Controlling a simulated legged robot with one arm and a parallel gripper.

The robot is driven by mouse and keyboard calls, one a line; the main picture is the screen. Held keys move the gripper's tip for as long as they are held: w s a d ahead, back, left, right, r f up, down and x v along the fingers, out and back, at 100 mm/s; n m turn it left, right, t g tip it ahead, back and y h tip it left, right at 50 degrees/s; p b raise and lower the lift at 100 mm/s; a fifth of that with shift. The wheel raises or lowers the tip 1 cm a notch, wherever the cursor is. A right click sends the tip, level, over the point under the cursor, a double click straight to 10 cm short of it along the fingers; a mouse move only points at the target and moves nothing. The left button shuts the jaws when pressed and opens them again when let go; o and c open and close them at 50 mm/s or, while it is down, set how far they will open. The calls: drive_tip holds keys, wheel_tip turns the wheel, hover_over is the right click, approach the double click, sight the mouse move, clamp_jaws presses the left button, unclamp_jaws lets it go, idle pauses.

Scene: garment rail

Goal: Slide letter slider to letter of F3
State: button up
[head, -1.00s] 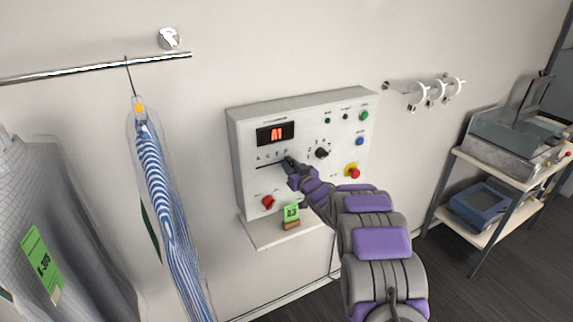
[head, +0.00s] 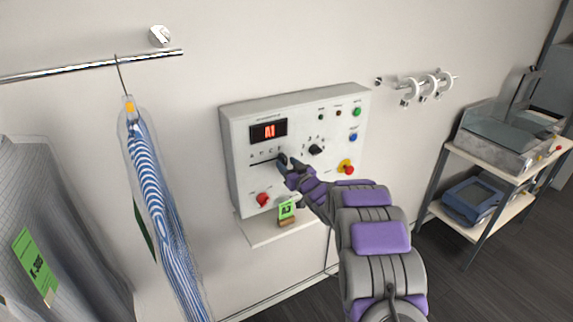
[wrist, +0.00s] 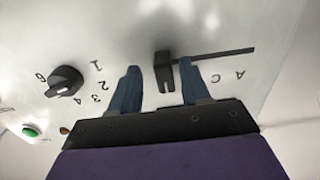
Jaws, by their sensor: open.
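The letter slider (wrist: 165,72) is a small black knob on the white control panel (head: 240,185). Its slot (wrist: 215,53) runs from the knob toward the A end; I see no slot on the knob's other side. My gripper (wrist: 160,66) is open, with one blue finger on each side of the knob. The fingers look apart from it. In the head view my gripper (head: 284,162) covers the slot's right end and hides the knob. Letters A and C show in the wrist view; the fingers hide the others. The red display (head: 269,131) reads A1.
The number dial (head: 316,150) is close to the right of my gripper. A red knob (head: 263,200) and a yellow-red button (head: 347,168) are lower on the panel. Bagged garments hang at left.

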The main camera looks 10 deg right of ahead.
drive_tip(key=v, duration=1.6)
drive_tip(key=shift+d+p, duration=0.2)
drive_tip(key=shift+p, duration=0.2)
drive_tip(key=s+d+m+g+h+b, duration=0.25)
drive_tip(key=s+g+h, duration=0.6)
drive_tip(key=s, duration=0.75)
drive_tip(key=s+a+g+y, duration=0.1)
drive_tip(key=s+a+g, duration=0.2)
drive_tip(key=s, duration=0.8)
drive_tip(key=s+a+g+y, duration=0.1)
drive_tip(key=s+a+g, duration=0.3)
drive_tip(key=s, duration=0.8)
drive_tip(key=s+a+m+g+y+b, duration=0.1)
drive_tip(key=s+a+g, duration=0.2)
drive_tip(key=s, duration=0.8)
drive_tip(key=shift+s+a, duration=0.25)
drive_tip(key=shift+a, duration=0.05)
drive_tip(key=shift+f+g, duration=0.1)
drive_tip(key=shift+g, duration=0.15)
